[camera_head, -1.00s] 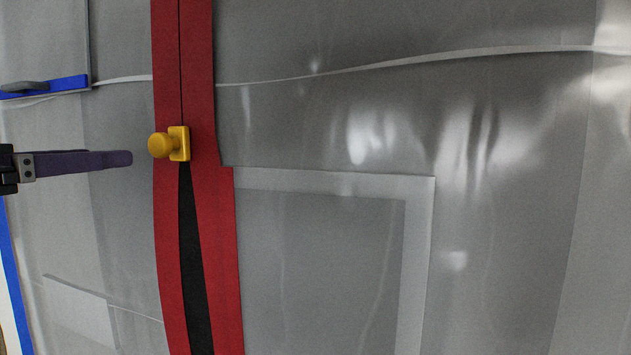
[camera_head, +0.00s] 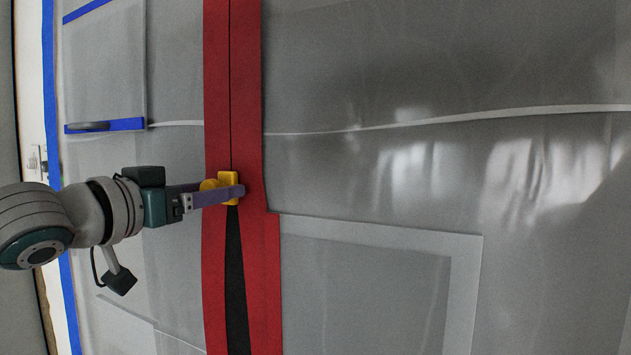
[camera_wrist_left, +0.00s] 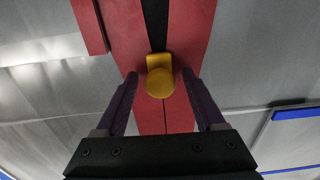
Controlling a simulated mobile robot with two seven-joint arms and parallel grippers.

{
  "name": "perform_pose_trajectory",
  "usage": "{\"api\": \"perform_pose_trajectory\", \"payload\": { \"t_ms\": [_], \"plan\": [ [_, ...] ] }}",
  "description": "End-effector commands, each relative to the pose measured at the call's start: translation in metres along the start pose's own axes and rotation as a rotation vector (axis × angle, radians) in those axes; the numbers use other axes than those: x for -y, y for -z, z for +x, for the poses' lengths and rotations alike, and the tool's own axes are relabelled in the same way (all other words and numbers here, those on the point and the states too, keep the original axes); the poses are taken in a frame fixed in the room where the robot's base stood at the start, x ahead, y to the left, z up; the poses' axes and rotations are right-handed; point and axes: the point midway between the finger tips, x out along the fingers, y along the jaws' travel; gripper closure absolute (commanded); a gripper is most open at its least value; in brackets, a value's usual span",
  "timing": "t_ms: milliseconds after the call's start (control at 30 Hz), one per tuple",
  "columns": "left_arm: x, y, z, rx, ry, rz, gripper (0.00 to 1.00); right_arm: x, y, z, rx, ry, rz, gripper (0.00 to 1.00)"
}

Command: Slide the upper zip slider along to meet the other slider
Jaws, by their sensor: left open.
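The yellow zip slider (camera_head: 229,184) with its round knob sits on the red zip strip (camera_head: 245,80) of a clear plastic sheet. Above it the zip is closed; below it a black gap (camera_head: 236,290) widens downward. My left gripper (camera_head: 240,191) reaches in from the left, one purple finger crossing in front of the slider's lower part. In the left wrist view, the open fingers (camera_wrist_left: 160,76) stand on either side of the yellow knob (camera_wrist_left: 160,83), with room visible on both sides. Only one slider is in view. My right gripper is not in view.
Translucent plastic sheeting (camera_head: 400,80) surrounds the zip, with a pale rectangular taped patch (camera_head: 464,290) to its right. Blue tape (camera_head: 105,126) holds a panel at left. A pale horizontal seam (camera_head: 450,118) crosses the sheet.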

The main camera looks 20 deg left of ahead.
Motion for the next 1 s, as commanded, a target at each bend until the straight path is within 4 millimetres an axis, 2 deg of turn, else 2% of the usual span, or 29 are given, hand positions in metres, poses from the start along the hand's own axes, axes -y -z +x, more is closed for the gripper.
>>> {"api": "perform_pose_trajectory", "payload": {
  "t_ms": [300,900,1000],
  "plan": [
    [0.0,-0.0005,0.0018,0.0,0.0,0.0,0.3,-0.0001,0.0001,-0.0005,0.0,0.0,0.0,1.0],
    [-0.0002,-0.0003,0.0016,0.0,0.0,0.0,0.98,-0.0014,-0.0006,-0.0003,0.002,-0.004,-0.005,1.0],
    [-0.0003,-0.0003,0.0016,0.0,0.0,0.0,1.0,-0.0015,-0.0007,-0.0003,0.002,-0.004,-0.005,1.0]
  ]
}}
